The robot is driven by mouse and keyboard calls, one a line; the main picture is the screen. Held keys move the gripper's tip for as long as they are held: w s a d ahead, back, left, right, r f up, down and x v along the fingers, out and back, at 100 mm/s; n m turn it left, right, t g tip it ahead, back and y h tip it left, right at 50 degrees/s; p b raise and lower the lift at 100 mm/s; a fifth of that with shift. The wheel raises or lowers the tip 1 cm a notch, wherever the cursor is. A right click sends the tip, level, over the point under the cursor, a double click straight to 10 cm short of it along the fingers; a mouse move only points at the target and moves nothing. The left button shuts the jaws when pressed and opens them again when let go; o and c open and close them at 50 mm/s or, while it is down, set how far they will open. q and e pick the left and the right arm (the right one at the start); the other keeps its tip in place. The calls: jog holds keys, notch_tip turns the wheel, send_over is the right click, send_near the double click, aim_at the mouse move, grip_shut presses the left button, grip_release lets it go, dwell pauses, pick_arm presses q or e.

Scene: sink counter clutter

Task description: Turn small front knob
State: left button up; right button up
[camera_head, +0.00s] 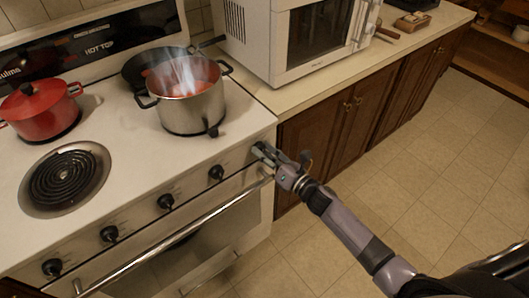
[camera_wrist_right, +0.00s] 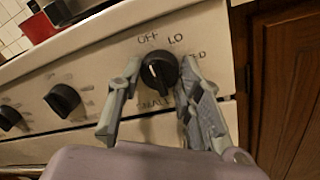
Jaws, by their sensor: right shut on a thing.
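The stove's front panel carries a row of black knobs. The rightmost knob (camera_wrist_right: 160,72) sits between the two fingers of my right gripper (camera_wrist_right: 160,90) in the right wrist view. Its label reads OFF and LO above, with lettering below partly covered by the fingers. The gripper is shut on this knob, one finger on each side. In the head view my right gripper (camera_head: 266,154) is at the right end of the panel and hides that knob. My left gripper is not in view.
The neighbouring knob (camera_head: 216,173) is to the left, above the oven handle (camera_head: 185,232). A steaming steel pot (camera_head: 193,108) and a red pot (camera_head: 40,112) stand on the stovetop. A microwave (camera_head: 300,40) stands on the counter. The tiled floor (camera_head: 420,170) is clear.

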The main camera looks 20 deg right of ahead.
jog(key=shift+m, duration=0.5)
jog(key=shift+f+m+b, duration=0.1)
jog(key=shift+m+b, duration=0.35)
jog(key=shift+m, duration=0.55)
jog(key=m, duration=0.3)
jog(key=shift+m+t+b, duration=0.3)
jog(key=shift+m, duration=0.1)
jog(key=m, duration=0.3)
jog(key=shift+m, duration=0.4)
jog(key=m, duration=0.4)
jog(key=shift+t, duration=0.3)
jog(key=m+h+p, duration=0.1)
jog(key=m, duration=0.5)
jog(key=shift+a+m, duration=0.1)
jog(key=shift+m, duration=0.3)
jog(key=m+h+p, duration=0.1)
jog(key=m, duration=0.3)
jog(key=shift+s, duration=0.1)
jog(key=shift+a+f+m+p, duration=0.1)
jog(key=shift+m+p, duration=0.35)
jog(key=shift+m, duration=1.45)
